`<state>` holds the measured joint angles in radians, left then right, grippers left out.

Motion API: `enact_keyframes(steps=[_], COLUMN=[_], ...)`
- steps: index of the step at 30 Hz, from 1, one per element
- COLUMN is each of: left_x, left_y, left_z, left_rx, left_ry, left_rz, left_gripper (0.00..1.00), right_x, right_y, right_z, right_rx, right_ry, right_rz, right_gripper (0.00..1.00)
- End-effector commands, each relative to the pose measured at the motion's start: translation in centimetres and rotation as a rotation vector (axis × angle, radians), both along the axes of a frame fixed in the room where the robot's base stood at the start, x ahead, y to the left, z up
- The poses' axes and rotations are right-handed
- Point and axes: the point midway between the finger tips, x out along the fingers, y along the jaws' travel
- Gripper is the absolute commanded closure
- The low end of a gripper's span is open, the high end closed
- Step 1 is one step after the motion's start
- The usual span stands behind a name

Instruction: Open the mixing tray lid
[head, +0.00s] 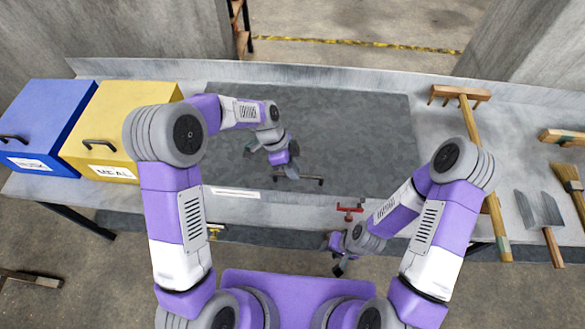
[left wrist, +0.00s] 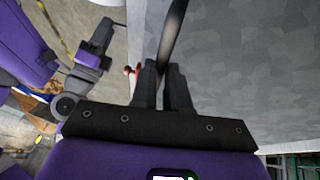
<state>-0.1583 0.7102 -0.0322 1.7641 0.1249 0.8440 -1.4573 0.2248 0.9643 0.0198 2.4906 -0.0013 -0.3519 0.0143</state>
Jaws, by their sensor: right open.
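The mixing tray lid (head: 350,120) is a wide, dark grey mottled panel lying closed across the middle of the bench. Its dark bar handle (head: 312,180) is near the lid's front edge. My left gripper (head: 291,174) is at the handle. In the left wrist view the black handle (left wrist: 174,35) runs down between the two fingertips (left wrist: 163,68), which are close together on it. The grey lid surface (left wrist: 240,70) fills the right of that view. My right gripper (head: 339,269) is open and empty, low in front of the bench edge.
Blue (head: 45,115) and yellow (head: 120,120) lidded bins stand at the left. A red fitting (head: 350,207) is at the front edge near my right arm. A long wooden rake (head: 470,115), a scraper (head: 540,208) and a brush (head: 570,180) lie at the right.

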Motion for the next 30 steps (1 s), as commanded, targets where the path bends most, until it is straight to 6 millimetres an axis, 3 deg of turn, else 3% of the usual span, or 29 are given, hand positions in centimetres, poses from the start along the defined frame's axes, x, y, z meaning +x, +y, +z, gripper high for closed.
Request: enact_keyframes(steps=[12,17,23,30], left_x=[0.0,0.2,1.1,3.5], left_y=[0.0,0.0,0.0,0.1], left_z=[0.1,1.2,4.9,11.2], left_rx=[0.0,-0.001,-0.001,-0.002], left_ry=[0.0,-0.001,-0.006,-0.012], left_rz=[0.001,0.001,0.002,0.005], left_gripper=[1.0,1.0,1.0,1.0], right_x=[0.0,0.0,0.0,0.0], right_y=[0.0,0.0,0.0,0.0], right_z=[0.1,0.7,2.9,6.7], right_rx=[0.0,0.0,0.0,0.0], right_ry=[0.0,0.0,0.0,0.0], right_rz=[0.0,0.0,0.0,0.0], right_gripper=[0.6,0.6,0.6,0.6])
